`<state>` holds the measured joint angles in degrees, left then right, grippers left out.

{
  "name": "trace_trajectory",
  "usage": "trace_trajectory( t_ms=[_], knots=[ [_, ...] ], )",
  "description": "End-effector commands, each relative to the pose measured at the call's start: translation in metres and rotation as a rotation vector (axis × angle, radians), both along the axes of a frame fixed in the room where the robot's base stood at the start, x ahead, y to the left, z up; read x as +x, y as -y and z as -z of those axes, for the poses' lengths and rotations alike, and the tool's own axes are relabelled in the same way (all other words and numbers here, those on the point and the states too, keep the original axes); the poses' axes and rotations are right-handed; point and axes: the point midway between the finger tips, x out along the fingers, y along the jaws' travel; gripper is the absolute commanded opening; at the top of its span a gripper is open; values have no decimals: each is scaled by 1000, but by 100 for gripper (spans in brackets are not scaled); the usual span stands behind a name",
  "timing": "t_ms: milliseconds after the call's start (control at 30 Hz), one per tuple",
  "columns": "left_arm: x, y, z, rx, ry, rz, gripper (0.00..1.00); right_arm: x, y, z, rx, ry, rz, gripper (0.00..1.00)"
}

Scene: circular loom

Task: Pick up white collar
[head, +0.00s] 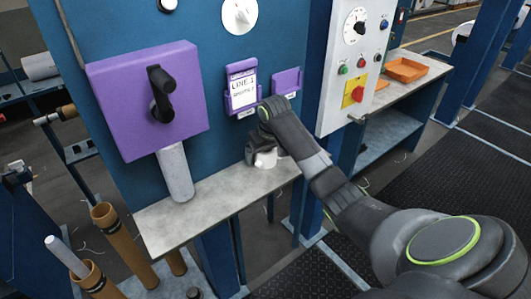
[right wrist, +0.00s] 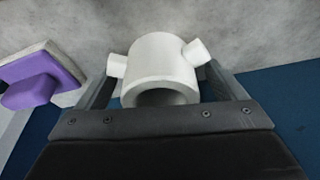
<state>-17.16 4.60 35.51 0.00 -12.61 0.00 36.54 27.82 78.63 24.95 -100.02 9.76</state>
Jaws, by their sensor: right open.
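The white collar (right wrist: 160,60) is a short, hollow white cylinder with a small round stub on each side. In the right wrist view it lies between the two dark fingers of my right gripper (right wrist: 161,77), its open end toward the camera. The fingers are open, one on each side; whether either touches it, I cannot tell. In the head view my right gripper (head: 262,150) is over the right part of the grey shelf, and the white collar (head: 266,159) shows partly below it. The gripper hides the rest. My left gripper is not in view.
The grey shelf (head: 225,197) runs along a blue panel. A purple box (head: 120,85) with a black handle and a purple sign holder (head: 242,90) are on the panel. A white control box (head: 350,65) and an orange tray (head: 405,69) are at right. Brown tubes (head: 120,240) stand at lower left.

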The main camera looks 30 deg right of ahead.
Motion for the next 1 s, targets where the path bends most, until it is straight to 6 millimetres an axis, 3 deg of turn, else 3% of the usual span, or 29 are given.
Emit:
trace_trajectory(
  t_ms=[200,633,1000],
  knots=[
    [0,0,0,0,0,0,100,0,0,1,0,0,0,89],
    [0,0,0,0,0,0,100,0,0,1,0,-1,0,33],
    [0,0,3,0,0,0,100,0,1,-1,-1,2,0,31]
  ],
)
